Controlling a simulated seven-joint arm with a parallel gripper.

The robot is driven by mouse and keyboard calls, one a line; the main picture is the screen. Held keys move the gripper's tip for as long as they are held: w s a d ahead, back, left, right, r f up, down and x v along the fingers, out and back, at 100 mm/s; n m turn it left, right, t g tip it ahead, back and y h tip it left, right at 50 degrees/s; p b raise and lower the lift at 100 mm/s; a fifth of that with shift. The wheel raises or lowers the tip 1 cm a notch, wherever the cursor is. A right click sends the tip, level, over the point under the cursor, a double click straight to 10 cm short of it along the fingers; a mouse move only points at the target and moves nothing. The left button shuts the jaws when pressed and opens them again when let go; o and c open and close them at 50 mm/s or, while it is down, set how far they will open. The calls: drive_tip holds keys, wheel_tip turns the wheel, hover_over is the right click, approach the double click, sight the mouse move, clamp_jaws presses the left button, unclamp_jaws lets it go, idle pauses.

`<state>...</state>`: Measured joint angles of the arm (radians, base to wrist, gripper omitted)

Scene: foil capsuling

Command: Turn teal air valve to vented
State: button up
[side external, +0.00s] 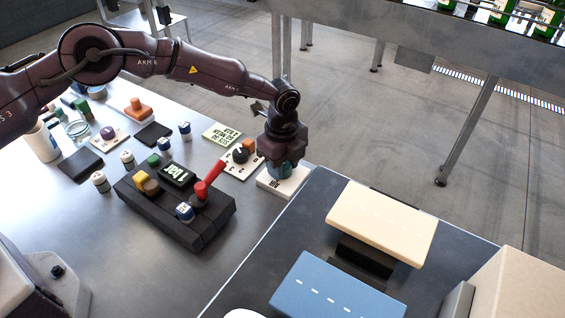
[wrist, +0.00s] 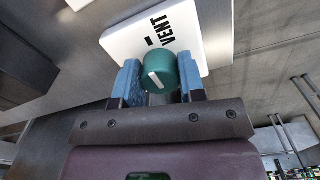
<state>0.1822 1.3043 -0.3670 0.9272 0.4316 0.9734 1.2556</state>
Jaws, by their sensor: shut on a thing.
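The teal air valve (wrist: 160,70) is a round knob with a white pointer line on its face. It stands on a white plate (wrist: 195,32) printed VENT, with a short black dash between the word and the knob. In the wrist view the pointer line is slanted; I cannot tell exactly whether it lines up with the dash. My gripper (wrist: 160,84) has its blue fingers on both sides of the knob, shut on it. In the side view my gripper (side external: 284,168) is low over the white plate (side external: 277,187) and mostly hides the knob.
Left of the plate are a panel with a dark knob (side external: 241,155) and a black box with a red lever (side external: 209,180). Several small knobs and buttons stand farther left on the metal table. A dark surface with a cream block (side external: 382,220) and a blue block (side external: 335,290) lies front right.

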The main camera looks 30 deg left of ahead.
drive_tip(key=shift+m, duration=0.3)
idle(0.4)
drive_tip(key=o, duration=0.9)
drive_tip(key=shift+o, duration=0.2)
drive_tip(key=shift+r, duration=0.15)
wheel_tip(320, 180, up, 13)
